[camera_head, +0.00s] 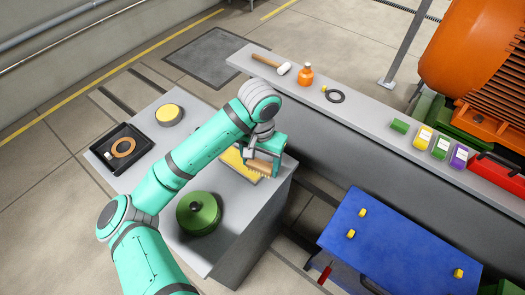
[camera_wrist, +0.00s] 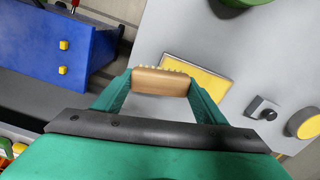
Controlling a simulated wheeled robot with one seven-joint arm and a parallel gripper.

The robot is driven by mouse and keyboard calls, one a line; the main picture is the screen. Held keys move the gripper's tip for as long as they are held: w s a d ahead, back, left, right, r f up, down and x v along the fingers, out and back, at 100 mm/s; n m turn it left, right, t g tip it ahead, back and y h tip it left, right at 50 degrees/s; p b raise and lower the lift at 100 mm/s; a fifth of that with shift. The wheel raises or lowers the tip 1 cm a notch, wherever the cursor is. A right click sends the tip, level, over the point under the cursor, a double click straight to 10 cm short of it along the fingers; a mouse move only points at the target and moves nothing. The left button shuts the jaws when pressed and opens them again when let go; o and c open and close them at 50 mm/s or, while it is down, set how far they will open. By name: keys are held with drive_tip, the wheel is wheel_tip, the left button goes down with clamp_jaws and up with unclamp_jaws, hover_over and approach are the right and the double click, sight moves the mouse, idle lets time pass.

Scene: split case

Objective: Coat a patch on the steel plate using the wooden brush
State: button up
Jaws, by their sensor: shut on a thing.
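My gripper (camera_head: 263,160) is shut on the wooden brush (camera_head: 262,169), a light wooden block with short pale bristles. In the wrist view the brush (camera_wrist: 160,83) spans between both fingers, with bristles along its far edge. A flat yellow rectangle with a thin pale border, apparently the steel plate (camera_head: 236,161), lies on the grey worktop under and beside my gripper. It also shows in the wrist view (camera_wrist: 208,83), partly hidden by the brush and a finger. I cannot tell whether the bristles touch it.
A long grey ledge (camera_head: 350,122) and a blue case (camera_head: 395,245) stand to the right.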

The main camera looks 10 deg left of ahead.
drive_tip(key=shift+w+r, duration=0.15)
drive_tip(key=shift+r, duration=0.7)
drive_tip(key=shift+s+a+r, duration=0.1)
drive_tip(key=shift+s+r, duration=0.1)
drive_tip(key=shift+r, duration=1.3)
